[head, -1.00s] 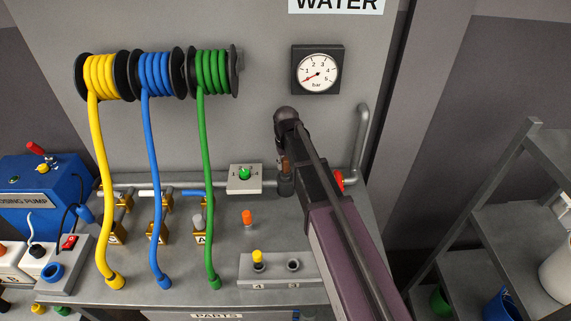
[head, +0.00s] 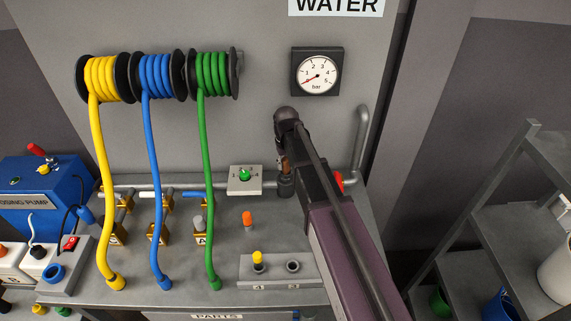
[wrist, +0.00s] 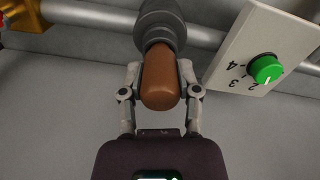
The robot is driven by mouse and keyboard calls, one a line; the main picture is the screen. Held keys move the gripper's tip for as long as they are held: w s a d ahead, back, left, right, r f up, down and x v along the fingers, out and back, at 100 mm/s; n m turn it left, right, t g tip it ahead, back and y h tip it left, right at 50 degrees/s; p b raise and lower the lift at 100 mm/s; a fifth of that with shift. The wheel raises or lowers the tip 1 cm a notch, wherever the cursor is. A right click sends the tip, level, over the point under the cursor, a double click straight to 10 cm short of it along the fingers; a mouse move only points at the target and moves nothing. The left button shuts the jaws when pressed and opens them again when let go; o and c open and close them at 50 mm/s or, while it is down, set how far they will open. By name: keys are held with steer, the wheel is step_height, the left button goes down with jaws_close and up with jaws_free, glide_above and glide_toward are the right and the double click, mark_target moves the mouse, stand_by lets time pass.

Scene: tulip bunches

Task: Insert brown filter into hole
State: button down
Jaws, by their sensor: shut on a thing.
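The brown filter (wrist: 161,82) is a rounded brown cylinder between the two fingers of my gripper (wrist: 160,72) in the wrist view. My gripper is shut on it. The filter's far end meets a dark grey round housing (wrist: 160,22) on the pipe, and its near rounded end sticks out. The hole's rim is covered, so I cannot tell how deep the filter sits. In the head view a sliver of the brown filter (head: 284,163) shows just above the dark housing (head: 286,186), beside my arm. My fingers are mostly hidden there.
A box with a green knob (head: 244,174) stands close left of the housing. An orange plug (head: 247,218) stands on the bench. A grey block (head: 275,276) holds a yellow plug (head: 257,257) and an open hole (head: 293,266). Hoses hang at the left.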

mark_target(286, 159)
steer(key=shift+r+p, duration=0.3)
steer(key=shift+r+p, duration=0.7)
steer(key=shift+r+p, duration=0.35)
stand_by(0.3)
steer(key=shift+r+p, duration=1.85)
step_height(286, 159, down, 4)
steer(key=b, duration=0.4)
steer(key=shift+f, duration=0.1)
steer(key=shift+s, duration=0.1)
